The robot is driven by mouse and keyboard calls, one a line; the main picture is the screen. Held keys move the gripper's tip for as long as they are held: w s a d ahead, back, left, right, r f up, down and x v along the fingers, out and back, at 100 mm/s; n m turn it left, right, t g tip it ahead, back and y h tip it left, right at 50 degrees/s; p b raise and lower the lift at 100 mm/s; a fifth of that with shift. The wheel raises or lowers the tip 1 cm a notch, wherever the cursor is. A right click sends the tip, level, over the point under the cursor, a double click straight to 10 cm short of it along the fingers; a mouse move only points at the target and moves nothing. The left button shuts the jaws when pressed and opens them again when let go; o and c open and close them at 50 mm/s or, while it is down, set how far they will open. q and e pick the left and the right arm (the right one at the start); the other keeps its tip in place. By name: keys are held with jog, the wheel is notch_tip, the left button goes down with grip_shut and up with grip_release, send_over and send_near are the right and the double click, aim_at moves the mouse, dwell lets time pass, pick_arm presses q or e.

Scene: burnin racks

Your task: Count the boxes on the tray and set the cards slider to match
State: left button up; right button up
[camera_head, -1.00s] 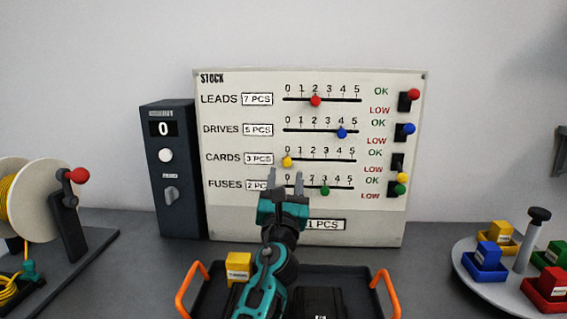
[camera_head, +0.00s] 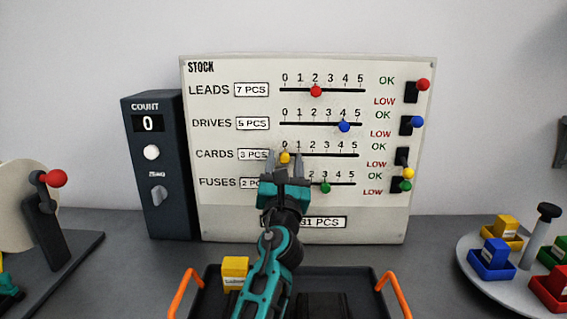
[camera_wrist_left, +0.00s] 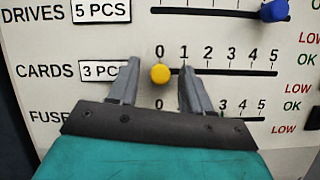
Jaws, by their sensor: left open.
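The stock board (camera_head: 230,225) stands upright with four labelled slider rows. The yellow cards slider knob (camera_head: 284,158) is at 0; it also shows in the left wrist view (camera_wrist_left: 160,73) at 0. My left gripper (camera_head: 286,156) is open, its fingers (camera_wrist_left: 157,80) on either side of the yellow knob, apart from it in the picture; whether they reach its depth I cannot tell. The tray (camera_head: 362,272) with orange handles lies below the board. A yellow box (camera_head: 235,270) is on its left side; my arm hides much of the tray. My right gripper is not in view.
A dark count box (camera_head: 160,215) reading 0 stands left of the board. A round stand (camera_head: 478,292) with coloured boxes is at right, a reel with a red-knobbed crank (camera_head: 54,178) at left. Red (camera_head: 316,91), blue (camera_head: 344,126) and green (camera_head: 325,187) knobs sit near 2, 4 and 3.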

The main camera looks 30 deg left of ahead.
pick_arm(q)
jog(key=shift+c, duration=0.2)
grip_shut()
dwell(0.4)
